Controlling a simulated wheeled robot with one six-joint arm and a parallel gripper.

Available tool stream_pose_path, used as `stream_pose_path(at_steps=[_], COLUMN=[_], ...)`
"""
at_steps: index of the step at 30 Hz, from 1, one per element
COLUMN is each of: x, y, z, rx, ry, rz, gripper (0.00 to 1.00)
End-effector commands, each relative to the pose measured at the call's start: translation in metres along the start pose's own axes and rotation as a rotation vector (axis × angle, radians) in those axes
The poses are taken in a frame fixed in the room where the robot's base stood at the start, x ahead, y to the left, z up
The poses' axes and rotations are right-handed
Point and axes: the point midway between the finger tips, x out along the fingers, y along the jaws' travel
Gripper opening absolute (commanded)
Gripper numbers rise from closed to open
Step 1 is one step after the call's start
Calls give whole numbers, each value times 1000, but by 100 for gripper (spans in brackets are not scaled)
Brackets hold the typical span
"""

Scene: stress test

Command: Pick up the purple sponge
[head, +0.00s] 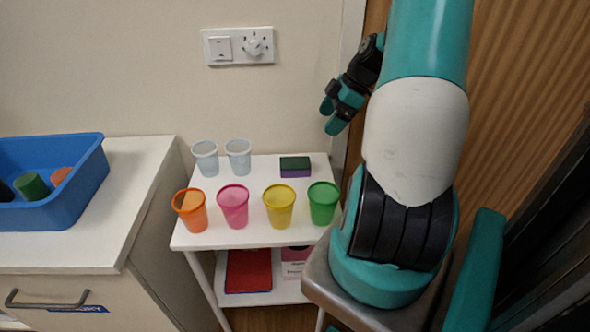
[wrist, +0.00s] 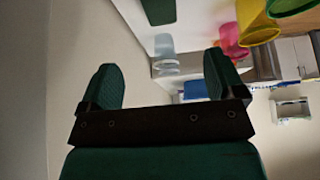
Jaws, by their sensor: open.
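The purple sponge (head: 295,172) has a dark green top layer and a purple lower part. It lies flat at the back right of the white shelf top, behind the yellow and green cups. In the wrist view a dark green patch at the top edge looks like the sponge (wrist: 158,10), cut off by the frame. My gripper (head: 331,116) is up and to the right of the sponge in the head view, apart from it. In the wrist view my gripper (wrist: 163,82) has its two fingers wide apart with nothing between them.
Orange (head: 191,212), pink (head: 233,208), yellow (head: 279,207) and green (head: 323,204) cups stand along the shelf's front. Two clear cups (head: 239,158) stand at back left. A wall is behind the white shelf top (head: 262,168). A blue bin (head: 75,205) sits on the left counter.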

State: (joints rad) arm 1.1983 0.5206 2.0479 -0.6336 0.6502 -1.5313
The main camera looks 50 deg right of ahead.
Motion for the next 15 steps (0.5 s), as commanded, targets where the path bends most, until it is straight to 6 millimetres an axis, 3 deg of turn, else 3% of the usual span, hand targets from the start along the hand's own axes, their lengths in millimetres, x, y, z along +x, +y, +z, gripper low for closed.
stream_pose_path(at_steps=[9, 15], x=[69, 105], y=[-2, -2], z=[-1, -1], rx=[-1, -2], ry=[1, 0], rz=[-9, -6], gripper=[88, 88])
